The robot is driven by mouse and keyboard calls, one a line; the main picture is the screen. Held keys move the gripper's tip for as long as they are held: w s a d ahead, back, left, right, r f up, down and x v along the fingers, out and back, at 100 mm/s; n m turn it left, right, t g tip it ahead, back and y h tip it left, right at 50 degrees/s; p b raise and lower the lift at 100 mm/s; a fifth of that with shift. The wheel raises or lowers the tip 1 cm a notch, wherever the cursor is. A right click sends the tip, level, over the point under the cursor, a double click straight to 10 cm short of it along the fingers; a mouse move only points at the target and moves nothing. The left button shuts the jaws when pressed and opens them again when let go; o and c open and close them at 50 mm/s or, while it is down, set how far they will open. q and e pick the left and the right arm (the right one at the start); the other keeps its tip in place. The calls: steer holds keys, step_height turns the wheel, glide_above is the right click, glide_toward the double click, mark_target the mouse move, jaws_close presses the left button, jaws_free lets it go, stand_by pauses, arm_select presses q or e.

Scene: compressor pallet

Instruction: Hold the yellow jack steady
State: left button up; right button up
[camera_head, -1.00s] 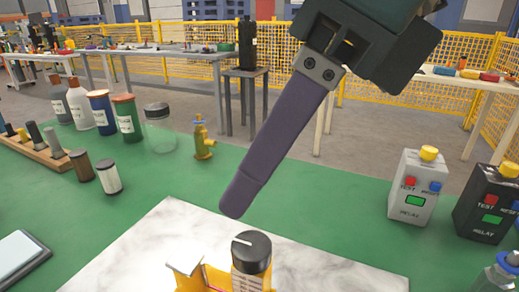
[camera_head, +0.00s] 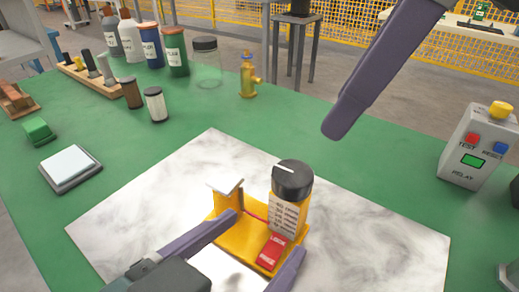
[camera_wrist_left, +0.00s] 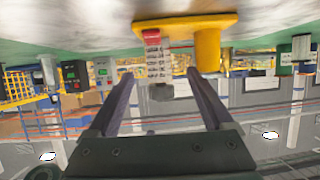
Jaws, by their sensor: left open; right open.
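The yellow jack (camera_head: 243,238) stands on the marble board, with a yellow base, a small upright post with a pale top, and a red label. A labelled cylinder with a black knob (camera_head: 292,180) rises from it. The jack hangs inverted at the top of the left wrist view (camera_wrist_left: 183,24). My left gripper (camera_head: 266,233) is open, its purple fingers either side of the jack's near part; contact cannot be told. In the left wrist view the gripper (camera_wrist_left: 160,73) spans the label and knob. One finger of my open right gripper (camera_head: 342,128) shows above the table, apart from the jack.
The marble board (camera_head: 130,220) lies on the green table. A grey relay box (camera_head: 476,145) stands at right. Bottles, a glass jar (camera_head: 207,65) and a brass valve (camera_head: 248,78) line the back. A flat grey pad (camera_head: 70,167) lies at left.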

mark_target(293, 204)
arm_select(q)
steer(key=shift+w+d, duration=0.3)
steer(key=x, duration=0.9)
jaws_close()
stand_by(0.4)
stand_by(0.8)
